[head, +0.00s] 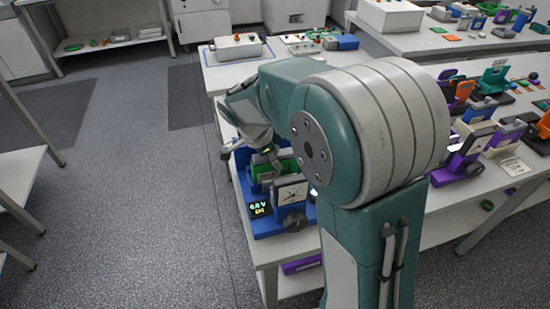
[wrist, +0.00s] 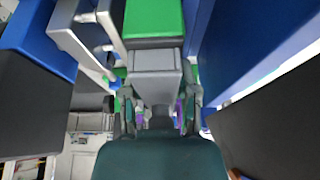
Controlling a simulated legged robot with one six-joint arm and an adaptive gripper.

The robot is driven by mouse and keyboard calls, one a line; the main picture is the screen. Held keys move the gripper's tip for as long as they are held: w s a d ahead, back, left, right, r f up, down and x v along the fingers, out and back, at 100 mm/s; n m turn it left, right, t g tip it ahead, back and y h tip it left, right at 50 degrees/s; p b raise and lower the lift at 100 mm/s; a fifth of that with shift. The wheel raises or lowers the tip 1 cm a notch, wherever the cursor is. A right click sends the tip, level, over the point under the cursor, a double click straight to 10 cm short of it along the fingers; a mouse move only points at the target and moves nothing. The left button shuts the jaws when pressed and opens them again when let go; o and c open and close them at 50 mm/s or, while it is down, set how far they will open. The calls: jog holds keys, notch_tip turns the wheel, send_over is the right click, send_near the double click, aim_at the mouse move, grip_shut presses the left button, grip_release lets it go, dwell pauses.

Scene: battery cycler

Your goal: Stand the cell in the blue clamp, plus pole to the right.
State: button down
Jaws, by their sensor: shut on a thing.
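The blue clamp (head: 268,226) stands at the near left edge of the table. It has a white plate with a dial (head: 290,192), a black knob (head: 294,221) and a small lit display (head: 258,209) with text too small to read surely. A green and grey cell (head: 262,172) sits between the clamp's sides. It also shows in the wrist view (wrist: 154,62), between blue walls. My gripper (wrist: 158,112) is shut on the cell. In the head view my arm partly hides the gripper. The pole marks, and whether the cell touches the clamp's floor, cannot be told.
A box with red knobs (head: 238,47) and a small panel (head: 300,43) stand at the table's back. Several colourful clamps (head: 480,115) stand right of my arm. The floor on the left (head: 130,190) is clear. A purple piece (head: 300,265) lies on the lower shelf.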

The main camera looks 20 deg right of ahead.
jog(key=shift+c, duration=1.8)
grip_release()
jog(key=shift+r, duration=0.1)
